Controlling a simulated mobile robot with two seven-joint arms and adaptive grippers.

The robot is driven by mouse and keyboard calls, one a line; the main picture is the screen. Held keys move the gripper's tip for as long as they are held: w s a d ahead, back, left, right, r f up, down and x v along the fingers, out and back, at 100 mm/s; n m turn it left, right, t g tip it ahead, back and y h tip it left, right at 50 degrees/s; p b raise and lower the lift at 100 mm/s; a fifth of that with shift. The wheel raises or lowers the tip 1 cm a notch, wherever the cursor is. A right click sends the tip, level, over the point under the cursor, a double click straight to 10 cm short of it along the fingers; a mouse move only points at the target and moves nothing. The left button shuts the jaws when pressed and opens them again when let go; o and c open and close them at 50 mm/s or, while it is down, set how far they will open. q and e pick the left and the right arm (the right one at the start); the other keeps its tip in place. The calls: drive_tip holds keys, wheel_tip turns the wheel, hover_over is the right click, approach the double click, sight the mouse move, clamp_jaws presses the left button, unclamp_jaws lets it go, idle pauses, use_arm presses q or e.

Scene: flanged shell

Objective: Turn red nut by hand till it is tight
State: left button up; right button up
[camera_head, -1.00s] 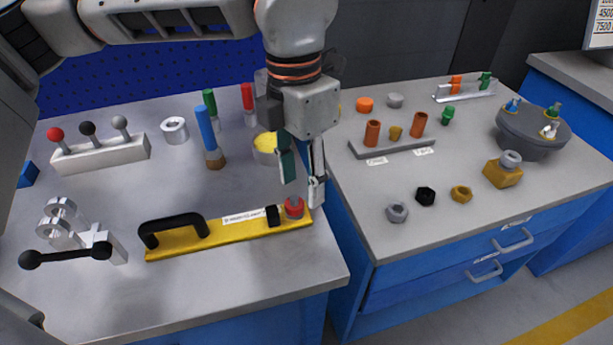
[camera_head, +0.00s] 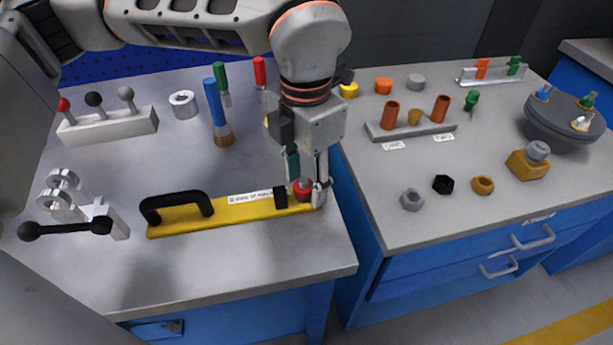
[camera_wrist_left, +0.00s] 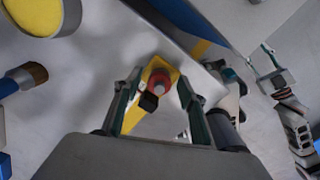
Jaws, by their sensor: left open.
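The red nut (camera_head: 303,190) sits at the right end of a yellow bar (camera_head: 235,216) with a black handle, lying on the left bench. It also shows in the left wrist view (camera_wrist_left: 158,77), around a grey stud and between the fingers. My left gripper (camera_head: 307,187) points down over that end, open, with one finger on each side of the nut. Contact between fingers and nut cannot be made out. My right gripper (camera_wrist_left: 268,72) appears at the right of the left wrist view, away from the nut, too small to tell its state.
A black block (camera_head: 280,197) stands on the bar just left of the nut. A blue-handled brush (camera_head: 216,110) and a metal ring (camera_head: 184,104) stand behind. A gap separates this bench from the right one, which holds loose nuts (camera_head: 443,184). The left bench's front is clear.

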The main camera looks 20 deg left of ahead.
use_arm(q)
drive_tip(key=c, duration=1.1)
drive_tip(key=shift+r, duration=0.1)
